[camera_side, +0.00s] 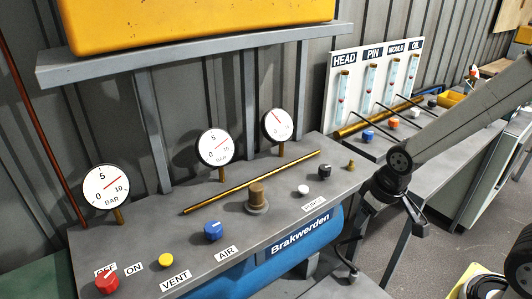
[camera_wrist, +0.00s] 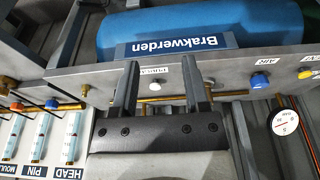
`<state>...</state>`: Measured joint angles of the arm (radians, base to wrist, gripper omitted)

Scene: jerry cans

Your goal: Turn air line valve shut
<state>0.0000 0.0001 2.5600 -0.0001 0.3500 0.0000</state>
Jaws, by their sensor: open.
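The blue air line valve knob (camera_side: 213,230) sits on the grey bench top above the AIR label (camera_side: 225,253) in the side view. In the wrist view the blue knob (camera_wrist: 260,79) is to the right of my gripper (camera_wrist: 162,70), beside its AIR label (camera_wrist: 266,62). My gripper is open, with its two dark fingers apart and nothing held. A white knob (camera_wrist: 155,86) shows between the fingers in the wrist view, beyond them. In the side view my gripper (camera_side: 394,188) is off to the right of the blue knob, and its fingertips are hard to make out.
A red knob (camera_side: 106,279) and a yellow knob (camera_side: 166,260) stand left of the blue one. Three gauges (camera_side: 215,147) rise behind. A blue tank (camera_side: 300,242) hangs below.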

